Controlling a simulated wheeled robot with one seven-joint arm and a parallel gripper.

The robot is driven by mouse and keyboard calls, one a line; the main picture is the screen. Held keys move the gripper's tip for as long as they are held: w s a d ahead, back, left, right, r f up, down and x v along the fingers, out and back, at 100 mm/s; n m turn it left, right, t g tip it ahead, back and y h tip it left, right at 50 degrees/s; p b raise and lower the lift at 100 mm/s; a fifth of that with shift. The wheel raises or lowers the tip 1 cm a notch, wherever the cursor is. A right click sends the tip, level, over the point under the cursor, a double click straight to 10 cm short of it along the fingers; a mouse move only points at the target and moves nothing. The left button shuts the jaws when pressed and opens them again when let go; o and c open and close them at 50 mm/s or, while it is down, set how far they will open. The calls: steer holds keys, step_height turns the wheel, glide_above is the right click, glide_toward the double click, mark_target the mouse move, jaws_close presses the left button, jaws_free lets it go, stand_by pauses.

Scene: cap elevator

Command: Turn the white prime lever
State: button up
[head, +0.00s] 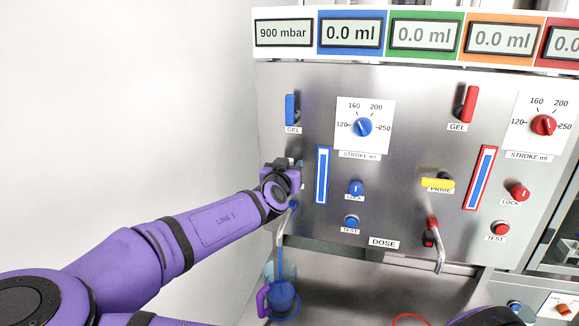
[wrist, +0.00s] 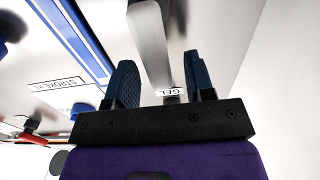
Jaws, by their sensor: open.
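My gripper (head: 290,166) is at the left side of the steel panel, below the blue GEL lever, and covers that part of the panel in the head view. In the wrist view my gripper (wrist: 161,78) is open, its two dark fingers apart. A pale grey-white bar (wrist: 150,40), apparently the white prime lever, shows between and beyond the fingers. I cannot tell whether either finger touches it. The white lever cannot be made out in the head view, where my gripper and arm hide that spot.
A blue-framed strip (head: 322,175) stands close right of my gripper. The blue lever (head: 290,108) is above it; a metal spout (head: 283,228) and a blue-and-purple jug (head: 283,297) are below. The yellow prime lever (head: 438,183) is farther right. Left of the panel is bare wall.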

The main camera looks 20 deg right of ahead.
steer(key=shift+w+d, duration=0.35)
steer(key=shift+w, duration=0.1)
jaws_close()
steer(key=shift+a, duration=0.1)
steer(key=w+a+f+n, duration=0.1)
steer(key=f+n, duration=0.1)
steer(key=n, duration=0.7)
steer(key=w+a+f+n, duration=0.1)
steer(key=a+f+n, duration=0.1)
steer(key=n, duration=0.7)
steer(key=shift+w+a+f, duration=0.3)
steer(key=shift+w, duration=0.05)
steer(key=shift+f, duration=0.1)
stand_by(0.3)
